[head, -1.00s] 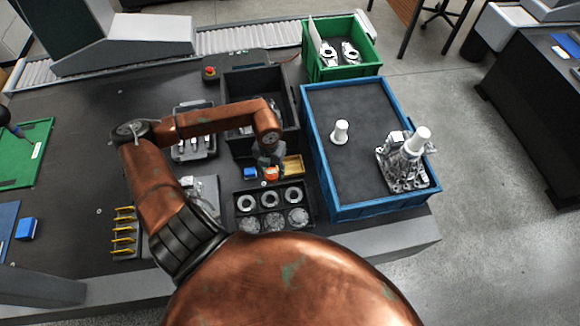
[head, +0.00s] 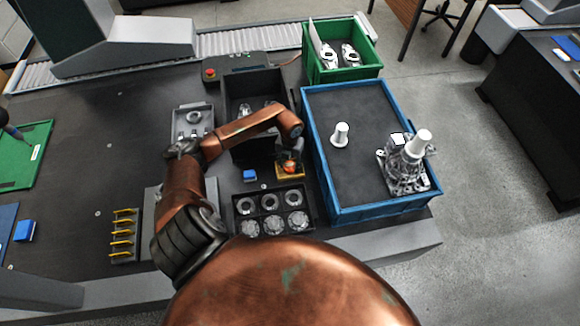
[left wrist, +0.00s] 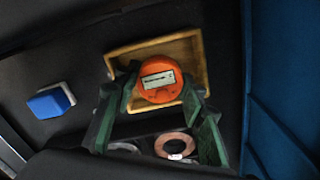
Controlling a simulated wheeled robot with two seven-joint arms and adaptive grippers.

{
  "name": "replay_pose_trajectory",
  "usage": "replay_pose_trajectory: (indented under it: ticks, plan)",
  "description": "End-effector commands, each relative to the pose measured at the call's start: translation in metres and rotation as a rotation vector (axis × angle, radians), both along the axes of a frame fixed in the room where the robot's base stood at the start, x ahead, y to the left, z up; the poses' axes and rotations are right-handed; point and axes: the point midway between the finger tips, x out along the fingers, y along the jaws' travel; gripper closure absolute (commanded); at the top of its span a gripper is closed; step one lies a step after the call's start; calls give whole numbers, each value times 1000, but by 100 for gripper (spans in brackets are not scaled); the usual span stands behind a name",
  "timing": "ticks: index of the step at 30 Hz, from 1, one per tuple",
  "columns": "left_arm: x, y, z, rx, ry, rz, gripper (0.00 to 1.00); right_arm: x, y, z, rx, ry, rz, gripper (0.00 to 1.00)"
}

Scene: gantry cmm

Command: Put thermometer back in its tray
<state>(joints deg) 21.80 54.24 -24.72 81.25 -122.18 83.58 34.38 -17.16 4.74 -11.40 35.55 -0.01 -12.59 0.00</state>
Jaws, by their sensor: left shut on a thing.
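The thermometer (left wrist: 160,83) is an orange round-faced device with a pale display, seen in the left wrist view between my green fingers. It also shows as a small orange shape in the head view (head: 289,167). My left gripper (left wrist: 158,92) is shut on it. The tan tray (left wrist: 196,53) lies behind and around the thermometer in the wrist view; in the head view the tray (head: 282,175) is under the gripper. I cannot tell whether the thermometer touches the tray floor. My right gripper is not in view.
A blue block (head: 249,175) lies left of the tray. A black holder of metal rings (head: 238,222) is in front, a black bin (head: 230,82) behind. The blue-walled crate (head: 312,150) stands close on the right.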

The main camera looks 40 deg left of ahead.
Motion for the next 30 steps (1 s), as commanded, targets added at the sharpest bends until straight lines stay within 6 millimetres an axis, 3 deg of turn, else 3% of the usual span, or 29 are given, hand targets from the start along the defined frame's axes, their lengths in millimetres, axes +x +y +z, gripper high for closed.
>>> replay_pose_trajectory:
  ticks: [3, 13, 14, 17, 26, 30]
  plan:
    - [0, 0, -12, -1, -2, 1, 92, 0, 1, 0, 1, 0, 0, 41]
    - [0, 0, -15, 0, -2, 0, 92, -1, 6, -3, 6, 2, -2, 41]
    - [0, 0, -15, -1, -1, 0, 62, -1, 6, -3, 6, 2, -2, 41]
    - [0, 0, -14, 0, -2, 0, 55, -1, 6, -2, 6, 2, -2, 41]
    - [0, 0, -12, 0, -2, 1, 55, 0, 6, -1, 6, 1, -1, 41]
    - [1, 1, 2, 2, -5, -1, 55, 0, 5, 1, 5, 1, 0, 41]
